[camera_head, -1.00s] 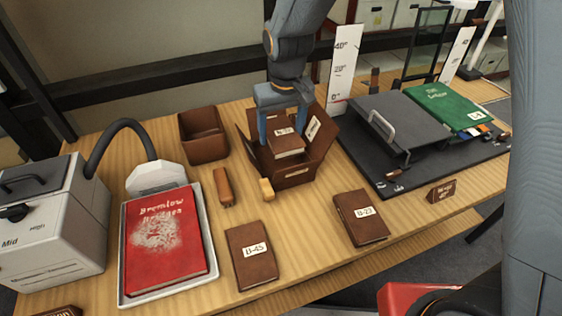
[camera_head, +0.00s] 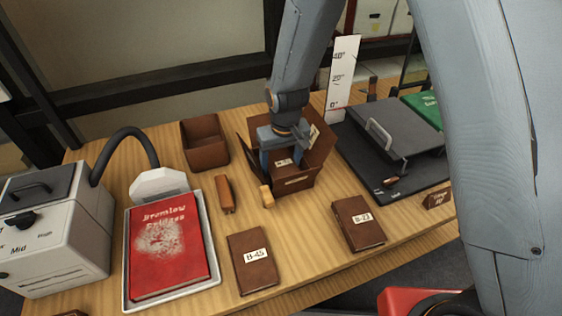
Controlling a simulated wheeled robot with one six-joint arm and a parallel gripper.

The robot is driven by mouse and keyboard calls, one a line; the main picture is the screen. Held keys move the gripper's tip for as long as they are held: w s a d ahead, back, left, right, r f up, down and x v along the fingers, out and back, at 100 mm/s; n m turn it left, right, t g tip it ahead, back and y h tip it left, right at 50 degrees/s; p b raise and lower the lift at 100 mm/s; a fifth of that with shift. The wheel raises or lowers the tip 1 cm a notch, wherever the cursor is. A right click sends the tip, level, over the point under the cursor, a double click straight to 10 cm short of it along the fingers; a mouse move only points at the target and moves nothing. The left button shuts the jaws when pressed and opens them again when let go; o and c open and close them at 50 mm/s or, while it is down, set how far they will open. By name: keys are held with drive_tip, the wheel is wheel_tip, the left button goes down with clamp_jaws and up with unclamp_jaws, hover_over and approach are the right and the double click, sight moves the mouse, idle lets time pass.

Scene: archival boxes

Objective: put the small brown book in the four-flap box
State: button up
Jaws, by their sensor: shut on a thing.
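The four-flap box (camera_head: 297,184) is brown and stands open near the middle of the table, its flaps folded outward. My gripper (camera_head: 283,160) points down into the box's opening and is shut on the small brown book (camera_head: 285,166), which has a white label. The book is at the opening, partly hidden by the gripper fingers and the front of the box. I cannot tell whether it touches the box floor.
An open brown box (camera_head: 204,143) stands left of the four-flap box. Brown books B-45 (camera_head: 252,275) and B-23 (camera_head: 356,234) lie in front. A red book (camera_head: 165,240) lies on a tray at left. A dark board with a grey plate (camera_head: 375,130) is at right.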

sight(283, 170)
drive_tip(key=o, duration=0.9)
drive_tip(key=shift+f, duration=0.1)
wheel_tip(283, 170, up, 12)
drive_tip(key=s+b, duration=0.1)
drive_tip(key=b, duration=0.1)
drive_tip(key=shift+s+d+b, duration=0.3)
drive_tip(key=shift+d, duration=0.1)
